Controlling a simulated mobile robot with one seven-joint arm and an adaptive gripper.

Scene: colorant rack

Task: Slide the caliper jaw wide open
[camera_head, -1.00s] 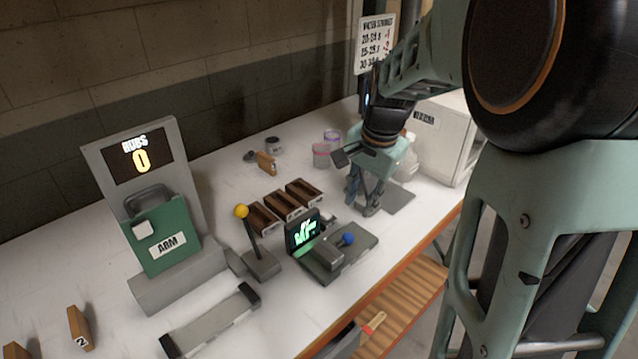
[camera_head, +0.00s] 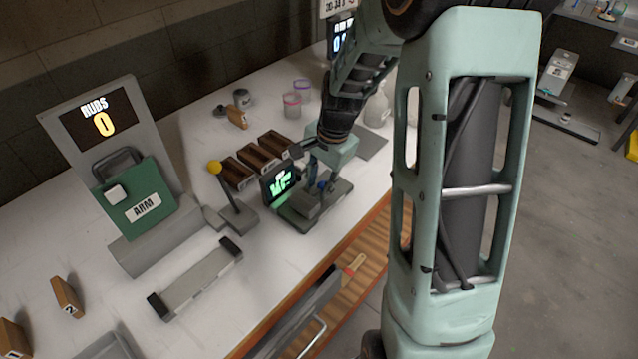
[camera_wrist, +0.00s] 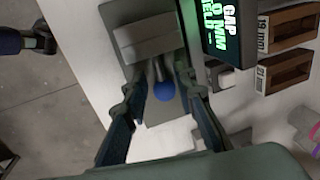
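The caliper is a grey base (camera_head: 290,215) on the bench with a dark screen (camera_head: 280,183) showing green marks. The screen also shows in the wrist view (camera_wrist: 225,35), with partly readable text including "GAP". A grey jaw block (camera_wrist: 148,38) lies on the base, with a rod and a blue knob (camera_wrist: 164,91) on its near side. My gripper (camera_wrist: 157,78) is open, pointing down over the caliper. Its fingers stand on either side of the knob with visible gaps, apart from it in this view. In the head view my gripper (camera_head: 318,176) partly hides the knob and base.
Brown slotted blocks (camera_head: 262,155) stand just behind the screen. A lever with a yellow ball (camera_head: 215,167) is to the left. The green ARM panel (camera_head: 138,205) is further left. A flat grey pad (camera_head: 370,142) lies behind my gripper. The bench's front edge is close.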

